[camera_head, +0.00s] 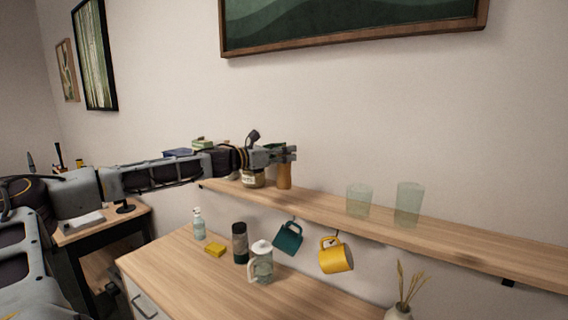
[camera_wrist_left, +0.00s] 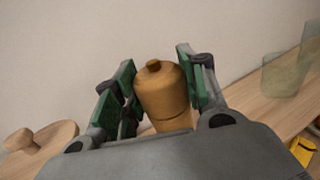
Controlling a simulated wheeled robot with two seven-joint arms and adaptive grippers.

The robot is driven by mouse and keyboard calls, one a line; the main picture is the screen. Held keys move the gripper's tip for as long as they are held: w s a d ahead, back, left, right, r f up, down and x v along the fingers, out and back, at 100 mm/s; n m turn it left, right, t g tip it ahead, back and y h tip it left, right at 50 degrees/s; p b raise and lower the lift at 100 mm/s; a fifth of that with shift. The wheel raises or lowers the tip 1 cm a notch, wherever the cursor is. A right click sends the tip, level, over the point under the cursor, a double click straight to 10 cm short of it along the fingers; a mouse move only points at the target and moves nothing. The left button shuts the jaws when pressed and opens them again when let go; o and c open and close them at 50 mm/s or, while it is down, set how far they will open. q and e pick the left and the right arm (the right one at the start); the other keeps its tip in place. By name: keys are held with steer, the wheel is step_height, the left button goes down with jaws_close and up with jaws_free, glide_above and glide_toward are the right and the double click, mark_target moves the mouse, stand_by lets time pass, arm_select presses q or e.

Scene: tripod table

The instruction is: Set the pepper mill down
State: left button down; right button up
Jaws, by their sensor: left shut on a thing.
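The pepper mill (camera_head: 284,178) is brown with a small knob on top, seen from above in the left wrist view (camera_wrist_left: 162,92). It is upright, between the green-padded fingers of my left gripper (camera_head: 290,153), which is shut on it. The fingers also show in the left wrist view (camera_wrist_left: 158,82). Its lower end appears at the surface of the wooden wall shelf (camera_head: 325,198); I cannot tell whether it touches or hangs just above. The gripper hides its top in the head view. My right gripper is not in view.
A jar (camera_head: 254,180) stands just left of the mill. Two clear green glasses (camera_head: 358,200) (camera_head: 409,204) stand further right, with bare shelf between. Teal (camera_head: 288,238) and yellow (camera_head: 336,257) mugs hang below. A dark cylinder (camera_head: 240,243) and lidded pot (camera_head: 261,264) stand on the counter.

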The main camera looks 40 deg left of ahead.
mark_target(284, 173)
arm_select(q)
step_height(284, 173, down, 2)
steer(key=shift+f+b, duration=0.25)
steer(key=shift+b, duration=0.05)
steer(key=shift+f, duration=0.35)
steer(key=c, duration=1)
jaws_free()
steer(key=shift+f, duration=0.1)
steer(key=shift+o, duration=0.9)
